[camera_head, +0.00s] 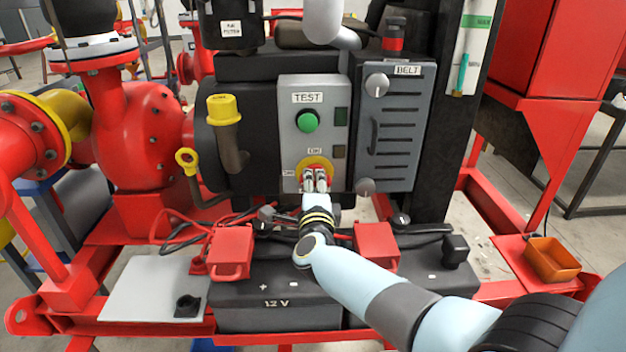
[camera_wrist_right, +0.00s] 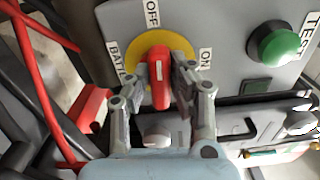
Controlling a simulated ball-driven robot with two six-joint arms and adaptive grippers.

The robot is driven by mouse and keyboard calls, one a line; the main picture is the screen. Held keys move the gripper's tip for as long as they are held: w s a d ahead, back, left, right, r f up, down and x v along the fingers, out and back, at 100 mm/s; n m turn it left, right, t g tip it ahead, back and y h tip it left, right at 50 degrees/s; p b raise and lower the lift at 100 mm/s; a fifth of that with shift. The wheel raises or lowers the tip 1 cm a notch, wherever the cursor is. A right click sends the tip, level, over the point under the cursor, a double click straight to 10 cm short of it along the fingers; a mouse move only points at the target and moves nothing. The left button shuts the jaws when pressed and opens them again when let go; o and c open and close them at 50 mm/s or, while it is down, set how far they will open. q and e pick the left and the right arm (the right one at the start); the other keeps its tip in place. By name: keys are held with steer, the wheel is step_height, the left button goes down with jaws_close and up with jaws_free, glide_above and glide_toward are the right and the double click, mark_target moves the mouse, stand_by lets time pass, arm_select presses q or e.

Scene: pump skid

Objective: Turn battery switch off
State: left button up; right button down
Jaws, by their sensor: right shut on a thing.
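The battery switch is a red handle (camera_wrist_right: 158,82) on a yellow round plate (camera_wrist_right: 182,45), low on the grey panel (camera_head: 290,120). In the wrist view, the OFF label (camera_wrist_right: 153,12) is above the plate and the ON label (camera_wrist_right: 206,58) is to its right. My right gripper (camera_head: 316,182) reaches the switch from below in the head view. Its fingers are shut on the red handle, one on each side, and partly cover it. My left gripper is not in view.
A green TEST button (camera_head: 307,122) is above the switch. A grey BELT cover (camera_head: 385,140) stands to the right. Below are a black 12 V battery (camera_head: 275,312) and red terminal covers (camera_head: 231,252). Red pump piping (camera_head: 140,130) fills the left.

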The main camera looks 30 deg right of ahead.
steer(key=shift+f+n, duration=0.15)
steer(key=shift+n, duration=0.55)
steer(key=c, duration=1.2)
jaws_free()
steer(key=v, duration=1.2)
steer(key=shift+s, duration=0.1)
